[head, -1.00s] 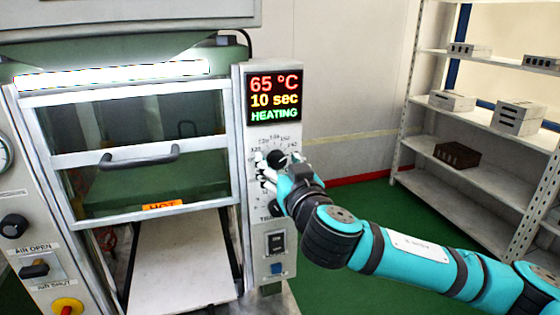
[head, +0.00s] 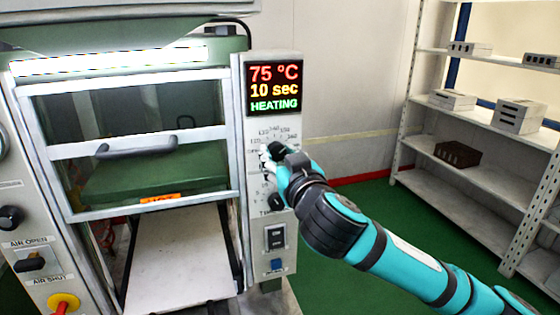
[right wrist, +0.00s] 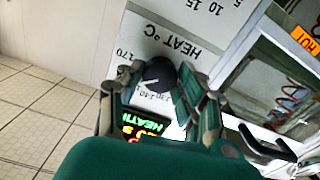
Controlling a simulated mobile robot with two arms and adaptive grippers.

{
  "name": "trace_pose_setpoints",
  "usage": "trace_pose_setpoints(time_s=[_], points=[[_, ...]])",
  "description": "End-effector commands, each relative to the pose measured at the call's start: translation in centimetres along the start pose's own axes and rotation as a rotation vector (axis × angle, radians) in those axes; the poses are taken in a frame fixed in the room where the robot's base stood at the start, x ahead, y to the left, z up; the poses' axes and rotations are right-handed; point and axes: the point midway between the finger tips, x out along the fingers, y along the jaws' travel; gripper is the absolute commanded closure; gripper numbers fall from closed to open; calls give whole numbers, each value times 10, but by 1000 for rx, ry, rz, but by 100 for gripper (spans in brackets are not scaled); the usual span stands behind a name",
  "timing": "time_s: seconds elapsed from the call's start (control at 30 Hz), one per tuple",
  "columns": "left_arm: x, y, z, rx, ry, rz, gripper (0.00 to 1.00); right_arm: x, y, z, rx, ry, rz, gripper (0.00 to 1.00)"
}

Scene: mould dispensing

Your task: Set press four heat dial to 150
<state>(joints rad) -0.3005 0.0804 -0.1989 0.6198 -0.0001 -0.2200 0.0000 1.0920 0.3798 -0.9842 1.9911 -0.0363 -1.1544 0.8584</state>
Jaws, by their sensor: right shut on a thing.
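The press's heat dial (head: 277,148) is a round black knob on the grey control panel, with a printed number scale around it. In the right wrist view the dial (right wrist: 158,72) sits between the two fingers, below the upside-down "HEAT °C" label, and shows a light pointer line; its exact setting is hard to read. My right gripper (head: 271,157) is shut on the dial, its arm coming in from the lower right. The display (head: 274,88) above reads 75 °C, 10 sec, HEATING. My left gripper is not in view.
A second, timer dial lies below, partly hidden by my right gripper. A rocker switch (head: 275,238) and blue button (head: 277,265) are lower on the panel. The press window with handle (head: 150,150) and a HOT label is at left. A shelf rack (head: 480,185) stands at right.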

Motion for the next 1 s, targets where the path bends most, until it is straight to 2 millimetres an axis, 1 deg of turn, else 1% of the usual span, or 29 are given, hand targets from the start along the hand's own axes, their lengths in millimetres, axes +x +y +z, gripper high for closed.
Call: trace_pose_setpoints(time_s=[0.03, 0.07, 0.3, 0.5, 0.7, 1.0], points=[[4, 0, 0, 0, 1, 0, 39, 0, -1, 3, -24, -2, -1, 96], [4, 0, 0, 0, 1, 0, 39, 0, -1, 2, -44, -2, 0, 96], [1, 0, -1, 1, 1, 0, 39, 0, 1, 0, -209, -2, 0, 97], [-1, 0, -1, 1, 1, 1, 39, 0, 1, 0, -313, -3, 0, 97], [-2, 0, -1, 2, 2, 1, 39, 0, 1, 0, -368, -2, 0, 97], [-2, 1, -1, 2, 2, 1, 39, 0, 1, 0, -382, -1, 1, 97]])
